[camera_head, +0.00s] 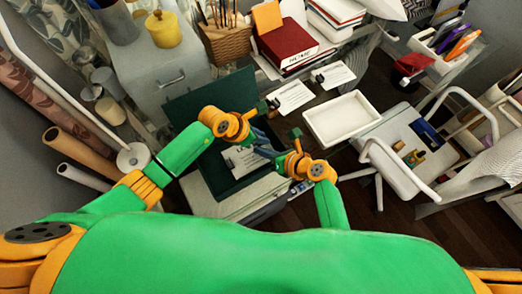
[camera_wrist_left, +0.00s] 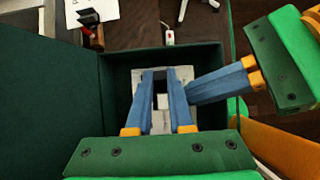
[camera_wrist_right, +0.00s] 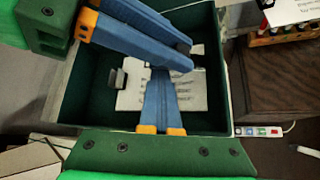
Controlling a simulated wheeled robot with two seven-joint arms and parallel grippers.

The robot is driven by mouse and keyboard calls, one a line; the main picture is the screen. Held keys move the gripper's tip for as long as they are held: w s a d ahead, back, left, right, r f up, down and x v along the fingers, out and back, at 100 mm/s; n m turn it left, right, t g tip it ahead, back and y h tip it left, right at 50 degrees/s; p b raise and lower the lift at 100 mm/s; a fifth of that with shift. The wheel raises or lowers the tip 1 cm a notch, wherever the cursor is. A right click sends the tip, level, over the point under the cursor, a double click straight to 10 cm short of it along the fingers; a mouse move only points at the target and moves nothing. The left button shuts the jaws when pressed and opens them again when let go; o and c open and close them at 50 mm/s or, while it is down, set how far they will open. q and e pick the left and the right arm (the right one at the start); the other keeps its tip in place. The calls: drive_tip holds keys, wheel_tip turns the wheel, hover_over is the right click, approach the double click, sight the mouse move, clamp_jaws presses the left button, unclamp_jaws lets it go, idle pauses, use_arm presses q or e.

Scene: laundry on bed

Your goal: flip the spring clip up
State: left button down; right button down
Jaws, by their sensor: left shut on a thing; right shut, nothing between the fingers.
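An open dark green box file (camera_head: 214,170) stands on a light cabinet, its lid (camera_wrist_left: 50,90) folded back. My left gripper (camera_wrist_left: 161,72) reaches into the box with blue fingers, shut on part of the spring clip; the exact held part is mostly hidden. My right gripper (camera_wrist_right: 160,70) is shut and empty over the plate, its tips close to the left fingertips (camera_wrist_right: 187,57). Touching between them cannot be told.
A white tray (camera_head: 306,123) and white cards (camera_head: 291,97) lie beyond the box. A power strip (camera_wrist_right: 262,131) lies beside it.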

use_arm(q)
drive_tip(key=c, duration=1.1)
unclamp_jaws()
drive_tip(key=shift+s+f, duration=0.15)
drive_tip(key=shift+s, duration=0.05)
use_arm(e)
drive_tip(key=shift+w+r, duration=0.25)
drive_tip(key=shift+r, duration=0.05)
use_arm(q)
drive_tip(key=o, duration=0.3)
drive_tip(key=shift+s, duration=0.1)
use_arm(e)
drive_tip(key=shift+s, duration=0.1)
